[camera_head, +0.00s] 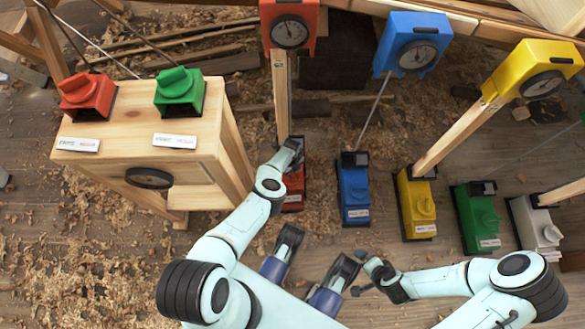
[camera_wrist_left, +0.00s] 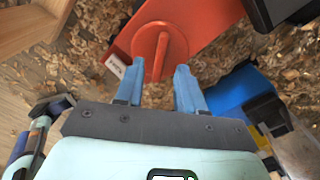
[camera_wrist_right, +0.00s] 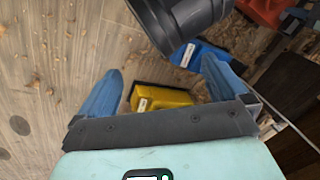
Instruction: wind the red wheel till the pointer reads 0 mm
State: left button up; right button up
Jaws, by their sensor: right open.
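The red wheel (camera_wrist_left: 161,52), a round knob with a raised bar, sits on a red unit (camera_head: 293,190) on the floor. In the head view my left gripper (camera_head: 292,152) hides the wheel. In the left wrist view the left gripper (camera_wrist_left: 158,72) is open, its blue fingers apart at the wheel's near edge, one towards each side; contact cannot be told. A post rises behind to a red dial housing (camera_head: 271,12); its round dial (camera_head: 290,32) has a pointer too small to read. My right gripper (camera_head: 361,272) is open and empty, low in the middle.
Blue (camera_head: 354,190), yellow (camera_head: 416,205), green (camera_head: 477,220) and white (camera_head: 535,228) units stand in a row to the right. A wooden stand (camera_head: 130,140) at left carries another red unit (camera_head: 86,95) and a green one (camera_head: 180,92). Shavings cover the floor.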

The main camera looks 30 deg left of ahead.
aim_at(291, 176)
pick_arm(q)
jog(key=shift+f+b, duration=0.35)
jog(key=shift+f, duration=0.45)
jog(key=shift+f+b, duration=0.8)
jog(key=shift+f, duration=0.2)
pick_arm(e)
jog(key=f, duration=0.1)
jog(key=d+f, duration=0.2)
jog(key=f, duration=0.1)
jog(key=shift+w, duration=0.4)
jog(key=shift+r, duration=0.1)
pick_arm(q)
grip_shut()
pick_arm(e)
jog(key=shift+a, duration=0.1)
jog(key=shift+r, duration=0.1)
